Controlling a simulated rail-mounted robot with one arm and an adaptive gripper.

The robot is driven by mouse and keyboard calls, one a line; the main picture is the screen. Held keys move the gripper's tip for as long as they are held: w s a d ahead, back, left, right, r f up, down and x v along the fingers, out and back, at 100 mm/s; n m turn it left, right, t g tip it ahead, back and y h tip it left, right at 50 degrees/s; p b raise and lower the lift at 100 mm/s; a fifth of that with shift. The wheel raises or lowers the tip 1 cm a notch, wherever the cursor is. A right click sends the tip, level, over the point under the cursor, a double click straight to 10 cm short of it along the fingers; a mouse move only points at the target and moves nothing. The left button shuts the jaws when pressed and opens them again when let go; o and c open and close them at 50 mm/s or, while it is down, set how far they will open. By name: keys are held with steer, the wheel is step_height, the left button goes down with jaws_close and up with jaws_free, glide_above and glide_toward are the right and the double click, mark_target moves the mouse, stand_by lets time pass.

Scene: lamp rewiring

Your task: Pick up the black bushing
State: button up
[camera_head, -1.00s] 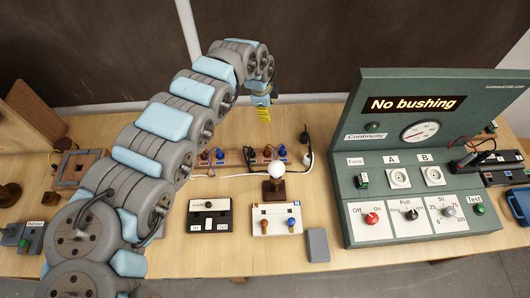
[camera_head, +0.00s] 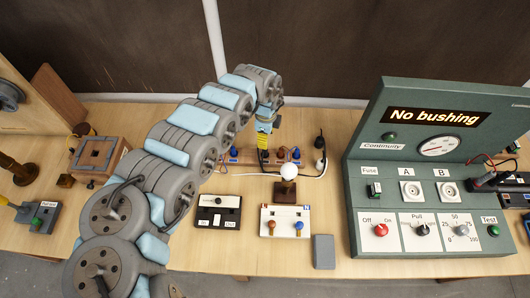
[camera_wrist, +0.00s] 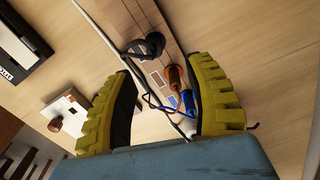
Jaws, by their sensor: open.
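My gripper (camera_head: 263,138) is over the back of the bench, in front of the wooden terminal strip (camera_head: 223,167) in the head view. In the wrist view its two yellow ribbed fingers (camera_wrist: 162,72) stand wide apart with nothing held between them. Between and beyond them show an orange terminal (camera_wrist: 175,78), a blue terminal (camera_wrist: 188,101) and a rounded black piece (camera_wrist: 151,44) at the strip's end. A black piece (camera_head: 320,143) also stands at the strip's right end in the head view. I cannot tell whether either is the black bushing.
A white bulb on a dark stand (camera_head: 286,190), a black-and-white box (camera_head: 217,211) and a white switch plate (camera_head: 284,222) stand in front of the strip. A green test panel (camera_head: 365,150) reading "No bushing" fills the right. A wooden box (camera_head: 97,158) stands left.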

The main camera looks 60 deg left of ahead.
mark_target(265, 151)
step_height(265, 151, down, 2)
steer(key=shift+f, duration=0.25)
steer(key=shift+s+d+f, duration=0.15)
steer(key=shift+d+f, duration=0.05)
steer(key=shift+f, duration=0.85)
steer(key=shift+s+d+f, duration=0.15)
steer(key=shift+f, duration=0.85)
steer(key=shift+a+f, duration=0.1)
steer(key=shift+f, duration=0.8)
jaws_close()
